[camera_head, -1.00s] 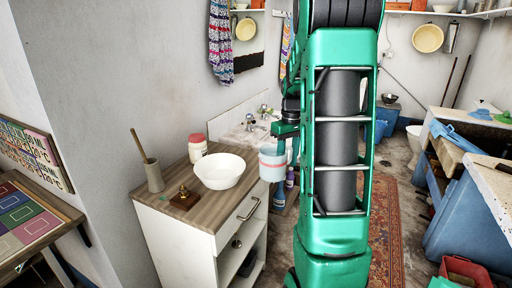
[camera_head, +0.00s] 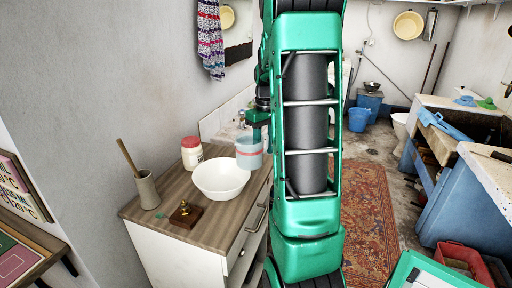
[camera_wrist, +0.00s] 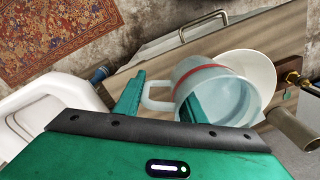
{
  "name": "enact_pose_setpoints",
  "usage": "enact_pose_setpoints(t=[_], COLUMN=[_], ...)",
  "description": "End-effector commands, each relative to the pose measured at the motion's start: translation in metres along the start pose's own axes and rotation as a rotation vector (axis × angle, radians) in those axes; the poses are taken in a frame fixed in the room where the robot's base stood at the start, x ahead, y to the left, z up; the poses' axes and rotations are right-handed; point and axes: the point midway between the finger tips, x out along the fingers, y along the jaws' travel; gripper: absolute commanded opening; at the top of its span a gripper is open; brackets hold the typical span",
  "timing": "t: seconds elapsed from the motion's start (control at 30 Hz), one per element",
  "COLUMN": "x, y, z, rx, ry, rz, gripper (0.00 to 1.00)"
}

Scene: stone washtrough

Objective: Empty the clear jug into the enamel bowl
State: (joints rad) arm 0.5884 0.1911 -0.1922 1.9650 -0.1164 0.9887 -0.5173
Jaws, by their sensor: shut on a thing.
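The clear jug (camera_head: 249,158), bluish with a red band, is held up roughly upright by my gripper (camera_head: 262,124). In the head view it overlaps the back right rim of the white enamel bowl (camera_head: 220,182), which stands on the wood-topped cabinet. In the wrist view my gripper (camera_wrist: 162,102) has one finger outside the jug's handle (camera_wrist: 150,95) and the other showing through the clear wall of the jug (camera_wrist: 210,76). The bowl's white rim (camera_wrist: 262,70) shows behind the jug. The bowl looks empty in the head view. I cannot tell how full the jug is.
On the wooden cabinet top (camera_head: 165,228) stand a red-lidded jar (camera_head: 191,155) behind the bowl, a mortar with a stick (camera_head: 147,190) at left, and a brass object on a small block (camera_head: 184,214) in front. A patterned rug (camera_head: 360,220) lies on the floor at right.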

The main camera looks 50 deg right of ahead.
Motion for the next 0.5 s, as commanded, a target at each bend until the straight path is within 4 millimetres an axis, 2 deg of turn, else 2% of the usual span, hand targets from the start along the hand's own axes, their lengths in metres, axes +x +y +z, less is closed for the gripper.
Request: enact_pose_setpoints(t=[0.5], x=[-0.0015], y=[-0.0047], z=[-0.0026], rx=[-0.007], ry=[0.002], rz=[0.012], gripper=[0.0])
